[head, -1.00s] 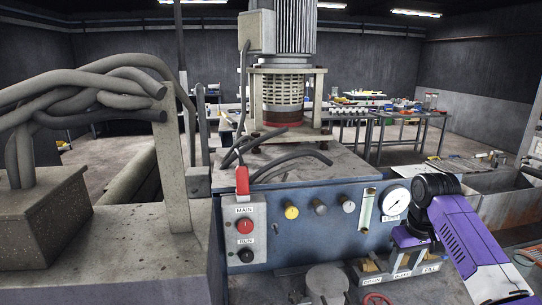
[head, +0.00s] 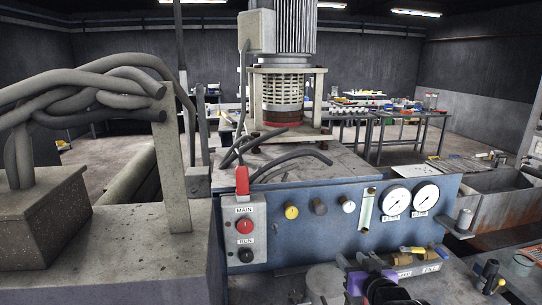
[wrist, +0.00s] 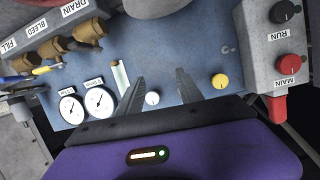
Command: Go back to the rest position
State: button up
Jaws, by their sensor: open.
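My gripper (wrist: 158,88) shows in the wrist view with its two dark fingers spread apart and nothing between them. Behind the fingers is the blue control panel (wrist: 215,62), with a white knob (wrist: 152,98) and a yellow knob (wrist: 219,80). In the head view, the purple and black end of my arm is at the bottom edge, right of centre, in front of the panel (head: 310,236). The fingertips cannot be made out there.
The panel carries two gauges (head: 397,201), a grey box with a red MAIN knob (head: 245,226) and black RUN knob (head: 246,255), and a raised red lever (head: 242,181). Brass valves (wrist: 88,29) line a lower ledge. A concrete trough (head: 500,205) stands at right.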

jog(key=s+a+f+h, duration=0.1)
jog(key=s, duration=5.4)
jog(key=shift+s+a+f+h, duration=0.2)
jog(key=shift+s+f+h, duration=0.05)
jog(key=shift+f+h, duration=0.05)
